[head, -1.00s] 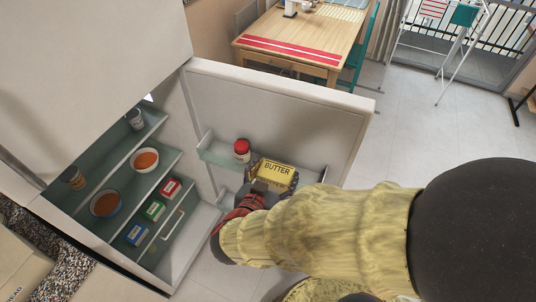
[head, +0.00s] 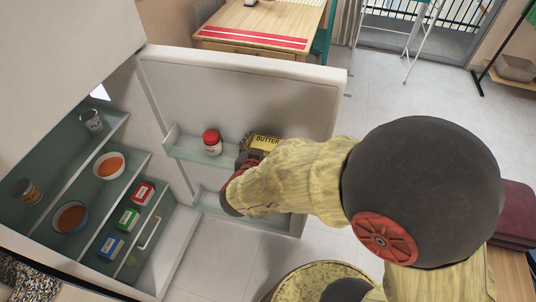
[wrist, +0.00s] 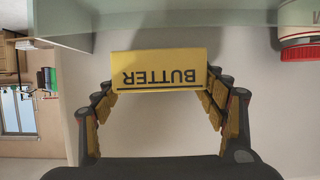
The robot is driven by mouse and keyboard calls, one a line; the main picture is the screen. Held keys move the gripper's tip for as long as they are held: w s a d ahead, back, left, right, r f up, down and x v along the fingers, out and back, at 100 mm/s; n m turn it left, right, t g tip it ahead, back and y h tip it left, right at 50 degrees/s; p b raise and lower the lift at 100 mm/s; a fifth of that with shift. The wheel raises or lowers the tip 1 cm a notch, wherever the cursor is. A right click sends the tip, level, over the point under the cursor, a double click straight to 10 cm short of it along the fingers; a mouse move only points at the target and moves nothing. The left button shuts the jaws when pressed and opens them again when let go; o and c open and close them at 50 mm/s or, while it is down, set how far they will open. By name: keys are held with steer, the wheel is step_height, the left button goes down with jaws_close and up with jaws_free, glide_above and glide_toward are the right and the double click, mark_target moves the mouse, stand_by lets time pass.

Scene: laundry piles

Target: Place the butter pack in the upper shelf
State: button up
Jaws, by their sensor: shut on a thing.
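The yellow butter pack (head: 265,142) is in my gripper (head: 250,156), at the upper door shelf (head: 185,153) of the open fridge, to the right of a red-lidded jar (head: 212,142). My arm hides part of the pack and the shelf's right end. In the wrist view the pack (wrist: 160,70) sits between the fingers of my gripper (wrist: 162,92), its lettering upside down. The shelf edge (wrist: 180,43) shows behind it and the jar (wrist: 300,40) at the upper right. I cannot tell whether the pack touches the shelf.
A lower door shelf (head: 212,203) lies below. Inside the fridge, green shelves hold a bowl of orange food (head: 109,165), another bowl (head: 70,217), cups and small red, green and blue boxes (head: 126,218). A wooden table (head: 262,25) stands behind the door.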

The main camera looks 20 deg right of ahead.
mark_target(268, 149)
steer(key=shift+w+d+f+b, duration=0.35)
steer(key=shift+w+f, duration=0.1)
steer(key=shift+f, duration=0.2)
steer(key=shift+w+f+b, duration=0.15)
steer(key=shift+f+b, duration=1)
steer(key=shift+f, duration=0.45)
steer(key=shift+d+f, duration=0.1)
steer(key=shift+f, duration=0.55)
steer(key=o, duration=1.3)
steer(key=shift+s+f, duration=0.2)
steer(key=shift+s, duration=0.05)
steer(key=shift+o, duration=0.4)
